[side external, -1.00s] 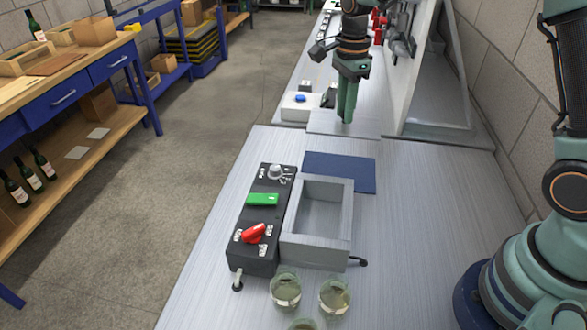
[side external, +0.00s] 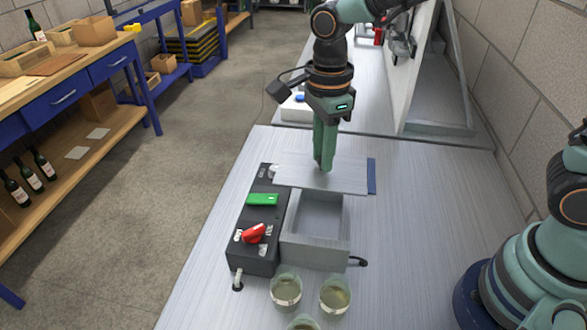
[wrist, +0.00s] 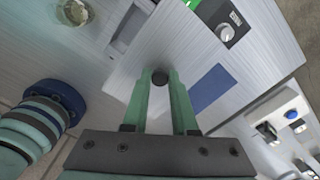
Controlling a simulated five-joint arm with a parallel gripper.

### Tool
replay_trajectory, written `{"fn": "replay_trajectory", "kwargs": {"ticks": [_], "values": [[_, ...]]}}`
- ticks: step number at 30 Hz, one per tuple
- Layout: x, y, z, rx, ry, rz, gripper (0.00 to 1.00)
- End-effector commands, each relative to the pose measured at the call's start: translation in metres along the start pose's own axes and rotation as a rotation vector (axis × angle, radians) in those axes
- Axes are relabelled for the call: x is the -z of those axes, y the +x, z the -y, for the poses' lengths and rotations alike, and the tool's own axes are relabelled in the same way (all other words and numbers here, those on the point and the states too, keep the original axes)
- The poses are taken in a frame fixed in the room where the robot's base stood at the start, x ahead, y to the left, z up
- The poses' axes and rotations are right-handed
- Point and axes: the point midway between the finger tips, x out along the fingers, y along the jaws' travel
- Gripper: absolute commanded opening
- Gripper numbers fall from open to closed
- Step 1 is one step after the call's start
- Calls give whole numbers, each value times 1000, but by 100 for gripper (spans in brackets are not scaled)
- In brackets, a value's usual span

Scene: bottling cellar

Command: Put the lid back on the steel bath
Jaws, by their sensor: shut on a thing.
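The steel bath (side external: 317,255) is an open-topped square box on the metal bench, and its cavity shows in the side view. The flat steel lid (side external: 345,177) hangs level near the far end of the bath, partly above the blue mat. My gripper (side external: 324,166) is shut on the lid's knob, which the fingers hide in the side view. In the wrist view the dark round knob (wrist: 160,77) shows between my fingertips, with the lid plate (wrist: 190,62) spread beneath. Part of the bath (wrist: 130,30) shows past the lid's edge.
A black control box (side external: 254,239) with a red switch and green display stands against the bath's left side. Several glasses (side external: 286,291) stand close to its near end. The blue mat (side external: 371,176) lies behind it. The bench to the right (side external: 420,230) is clear.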

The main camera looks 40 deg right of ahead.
Motion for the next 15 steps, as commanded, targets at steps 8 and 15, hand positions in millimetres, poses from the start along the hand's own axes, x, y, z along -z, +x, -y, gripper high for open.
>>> {"fn": "replay_trajectory", "kwargs": {"ticks": [8,15], "values": [[-8,11,-17,0,2,0,0],[-8,30,-17,-1,1,-1,0]]}}
